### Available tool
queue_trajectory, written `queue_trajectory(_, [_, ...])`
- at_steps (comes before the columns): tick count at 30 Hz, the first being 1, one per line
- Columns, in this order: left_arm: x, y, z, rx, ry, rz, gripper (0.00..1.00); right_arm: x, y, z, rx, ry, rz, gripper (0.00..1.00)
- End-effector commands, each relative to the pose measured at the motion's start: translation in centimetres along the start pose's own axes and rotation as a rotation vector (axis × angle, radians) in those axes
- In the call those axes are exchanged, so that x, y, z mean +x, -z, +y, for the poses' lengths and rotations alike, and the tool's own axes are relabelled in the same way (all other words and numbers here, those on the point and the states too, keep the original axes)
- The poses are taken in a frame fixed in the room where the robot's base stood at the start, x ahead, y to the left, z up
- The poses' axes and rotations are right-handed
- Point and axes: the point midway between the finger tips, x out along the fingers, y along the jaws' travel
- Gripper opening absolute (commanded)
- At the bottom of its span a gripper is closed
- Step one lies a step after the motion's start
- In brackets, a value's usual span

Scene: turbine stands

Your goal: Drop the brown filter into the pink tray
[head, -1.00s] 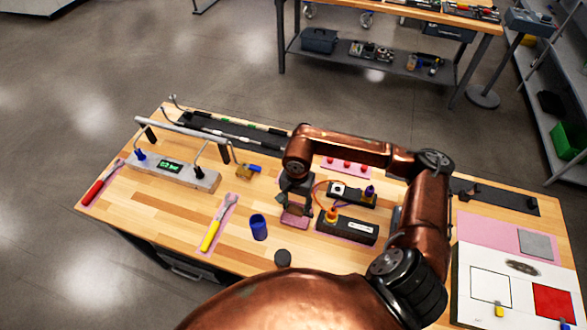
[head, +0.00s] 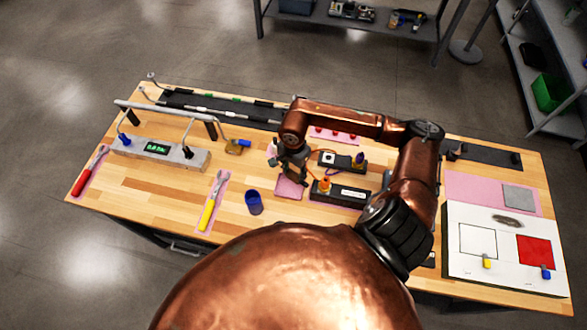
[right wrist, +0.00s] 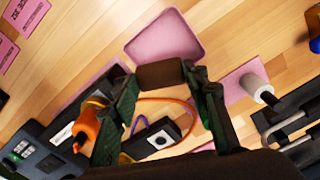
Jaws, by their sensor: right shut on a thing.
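The brown filter (right wrist: 161,75) is a short dark brown cylinder between the fingertips of my right gripper (right wrist: 160,84) in the right wrist view. The gripper is shut on it. The pink tray (right wrist: 165,38) is a shallow rounded square just beyond the filter in that view; its visible inside is empty. In the head view my right gripper (head: 293,171) hangs over or just behind the pink tray (head: 289,189), apart from its surface as far as I can tell. The filter cannot be made out there. My left gripper is not in view.
A blue cup (head: 254,202) stands left of the tray. A black box with an orange plug (head: 324,185) stands close right. A white board (head: 505,245) lies far right. Bare wood lies left of the tray.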

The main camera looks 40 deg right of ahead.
Motion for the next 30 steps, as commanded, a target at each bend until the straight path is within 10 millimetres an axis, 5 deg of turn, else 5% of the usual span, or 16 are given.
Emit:
queue_trajectory(3, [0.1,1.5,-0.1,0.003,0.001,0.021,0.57,0.4,0.0,-0.1,-0.001,0.002,0.0,0.14])
queue_trajectory(9, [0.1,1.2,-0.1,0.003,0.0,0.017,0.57,0.3,0.0,-0.1,-0.001,0.002,0.001,0.14])
queue_trajectory(10, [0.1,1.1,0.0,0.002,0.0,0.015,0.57,0.3,0.0,-0.1,-0.001,0.002,0.001,0.44])
queue_trajectory(18, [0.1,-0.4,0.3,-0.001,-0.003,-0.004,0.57,0.3,0.0,-0.1,-0.001,0.002,0.001,0.62])
queue_trajectory(30, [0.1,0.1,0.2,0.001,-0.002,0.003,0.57,-0.7,0.1,-0.1,-0.001,0.002,0.002,0.62])
